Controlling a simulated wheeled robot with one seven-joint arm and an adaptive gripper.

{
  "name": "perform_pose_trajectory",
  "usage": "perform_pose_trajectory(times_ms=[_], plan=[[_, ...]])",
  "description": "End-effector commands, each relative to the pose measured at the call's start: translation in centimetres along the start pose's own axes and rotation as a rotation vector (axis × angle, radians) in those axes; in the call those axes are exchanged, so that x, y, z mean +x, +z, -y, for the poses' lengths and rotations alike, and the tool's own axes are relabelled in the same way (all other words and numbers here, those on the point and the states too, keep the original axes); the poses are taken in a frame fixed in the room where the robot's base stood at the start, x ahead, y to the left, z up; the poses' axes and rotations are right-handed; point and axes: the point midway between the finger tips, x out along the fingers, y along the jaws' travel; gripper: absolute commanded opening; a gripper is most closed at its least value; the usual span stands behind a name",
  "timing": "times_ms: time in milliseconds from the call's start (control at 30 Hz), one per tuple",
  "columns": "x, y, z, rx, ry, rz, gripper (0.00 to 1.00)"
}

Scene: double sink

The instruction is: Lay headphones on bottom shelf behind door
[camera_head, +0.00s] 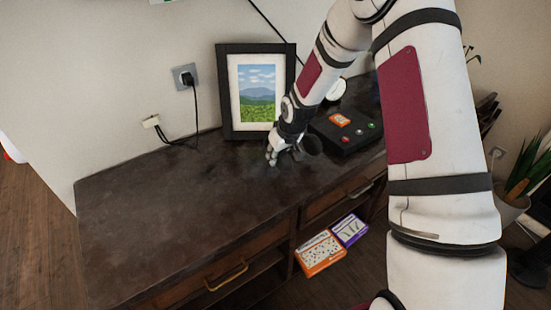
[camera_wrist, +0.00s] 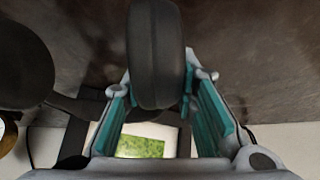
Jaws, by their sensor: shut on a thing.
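My gripper (camera_head: 273,158) is low over the dark wooden cabinet top, in front of the framed picture. In the wrist view, my gripper (camera_wrist: 158,88) has its teal-padded fingers on either side of a dark rounded ear cup of the headphones (camera_wrist: 156,45), shut on it. A second dark round piece, seemingly the other cup, shows at the left of the wrist view. In the head view, the dark headphones (camera_head: 312,144) are partly hidden by my gripper; whether they touch the top is unclear. No door or bottom shelf behind one can be made out.
The framed picture (camera_head: 257,93) leans against the wall. A black box with buttons (camera_head: 346,130) stands right of my gripper. The cabinet top (camera_head: 170,215) is clear at left. Boxed items (camera_head: 320,254) sit in an open space below. A drawer has a brass handle (camera_head: 226,276).

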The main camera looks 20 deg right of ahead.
Motion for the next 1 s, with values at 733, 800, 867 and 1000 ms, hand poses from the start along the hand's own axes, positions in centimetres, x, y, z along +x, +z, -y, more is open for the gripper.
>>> perform_pose_trajectory(times_ms=[733, 800, 867, 1000], plan=[[4.2, -0.7, -0.5, 0.000, 0.001, -0.001, 0.00], [4.3, -0.6, -0.5, 0.000, 0.001, -0.001, 0.00], [4.4, -0.6, -0.5, 0.000, 0.000, 0.000, 0.00], [4.5, -0.5, -0.4, 0.000, 0.000, 0.001, 0.42]])
